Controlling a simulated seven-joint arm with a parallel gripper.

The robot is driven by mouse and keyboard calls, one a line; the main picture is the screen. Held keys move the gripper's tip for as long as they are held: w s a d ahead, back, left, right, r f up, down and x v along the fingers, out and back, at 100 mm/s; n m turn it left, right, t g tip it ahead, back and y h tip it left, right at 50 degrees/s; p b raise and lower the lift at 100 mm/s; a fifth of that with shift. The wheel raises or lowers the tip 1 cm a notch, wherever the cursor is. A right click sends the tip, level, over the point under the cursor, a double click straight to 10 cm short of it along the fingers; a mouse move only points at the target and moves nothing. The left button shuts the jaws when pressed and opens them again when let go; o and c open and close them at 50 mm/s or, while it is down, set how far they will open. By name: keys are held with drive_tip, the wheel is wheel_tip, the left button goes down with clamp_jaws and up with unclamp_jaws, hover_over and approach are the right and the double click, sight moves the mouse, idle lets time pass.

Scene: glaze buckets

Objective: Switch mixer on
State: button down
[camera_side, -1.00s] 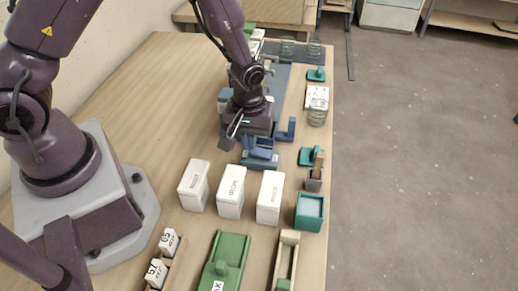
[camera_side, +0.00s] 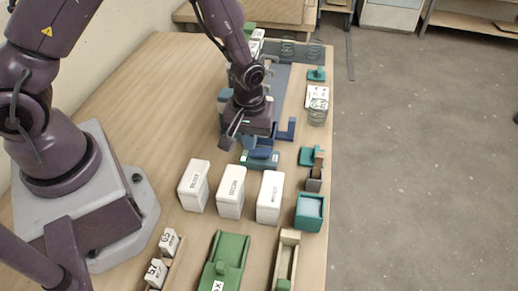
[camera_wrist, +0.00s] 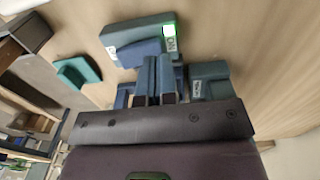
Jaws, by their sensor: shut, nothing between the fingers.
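The mixer appears to be the blue machine (camera_side: 262,160) under and in front of my gripper in the side view. In the wrist view its blue-grey block (camera_wrist: 138,36) has a small white label with a bright green patch at its right end. My gripper (camera_wrist: 158,62) is shut, with its two blue fingers side by side and nothing between them. The fingertips point at the block and overlap it in the picture; I cannot tell whether they touch. In the side view my wrist hides part of the machine.
Several white boxes (camera_side: 231,192) stand in front of the machine. A teal open box (camera_side: 309,212) and teal-handled items line the right table edge. A green tray (camera_side: 226,262) lies in front. The table's left-middle (camera_side: 150,120) is clear.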

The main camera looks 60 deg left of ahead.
drive_tip(key=shift+r, duration=2.8)
